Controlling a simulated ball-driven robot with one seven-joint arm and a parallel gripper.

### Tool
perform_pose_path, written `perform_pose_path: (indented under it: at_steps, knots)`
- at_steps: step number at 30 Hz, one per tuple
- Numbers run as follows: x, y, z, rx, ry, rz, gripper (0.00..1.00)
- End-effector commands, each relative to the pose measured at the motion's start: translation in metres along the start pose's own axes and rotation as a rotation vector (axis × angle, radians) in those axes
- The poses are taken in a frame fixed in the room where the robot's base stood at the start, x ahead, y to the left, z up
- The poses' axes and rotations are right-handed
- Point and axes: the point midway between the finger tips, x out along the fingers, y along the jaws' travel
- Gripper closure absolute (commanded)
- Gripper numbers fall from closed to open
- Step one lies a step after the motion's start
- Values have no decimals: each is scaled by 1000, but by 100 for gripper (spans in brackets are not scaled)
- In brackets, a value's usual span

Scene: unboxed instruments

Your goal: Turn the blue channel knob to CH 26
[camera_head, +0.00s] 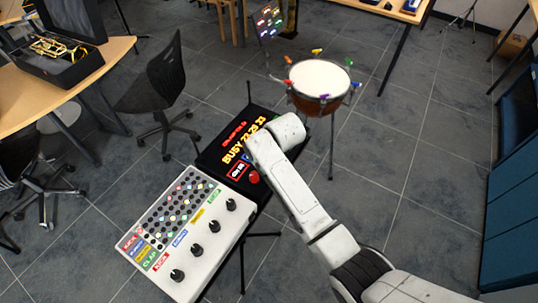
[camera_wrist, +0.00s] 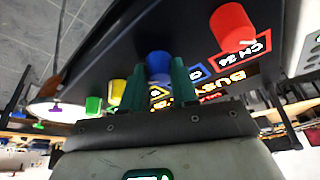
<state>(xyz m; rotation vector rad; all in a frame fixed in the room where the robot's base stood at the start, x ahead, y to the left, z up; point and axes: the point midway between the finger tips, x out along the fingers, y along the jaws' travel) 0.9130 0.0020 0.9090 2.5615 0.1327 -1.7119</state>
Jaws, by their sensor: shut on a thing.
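The blue channel knob (camera_wrist: 159,65) stands on a black panel (camera_wrist: 210,15) in the wrist view. My gripper (camera_wrist: 158,76) has its two green fingers on either side of the knob, shut on it. A blue-framed label (camera_wrist: 198,74) beside the knob is partly hidden by a finger, and its number cannot be read. In the head view the black panel (camera_head: 210,160) lies beyond the white mixer, and my arm hides the blue knob and my fingers. The panel's display (camera_head: 243,140) shows "BUSY 23 29 33" in orange.
A red knob (camera_wrist: 232,27) with a label like "CH 24" is beside the blue one. Yellow (camera_wrist: 118,91) and green (camera_wrist: 94,105) knobs are on the other side. A white mixer (camera_head: 213,262) adjoins the panel, and a drum (camera_head: 319,78) stands behind.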

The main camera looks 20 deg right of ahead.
Motion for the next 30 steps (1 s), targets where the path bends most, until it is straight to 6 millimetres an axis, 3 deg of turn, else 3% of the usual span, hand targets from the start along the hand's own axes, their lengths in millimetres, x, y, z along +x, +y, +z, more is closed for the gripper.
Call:
perform_pose_path:
  at_steps: [5, 6, 13, 23, 30]
  knots:
    - [0, 0, -1, -1, 2, 0, 100]
    - [0, 0, -1, -1, 2, 0, 69]
    - [0, 0, 0, -1, 1, -1, 47]
    - [-4, 0, 0, -1, 0, -1, 47]
    - [-35, 0, -1, 0, 4, -1, 47]
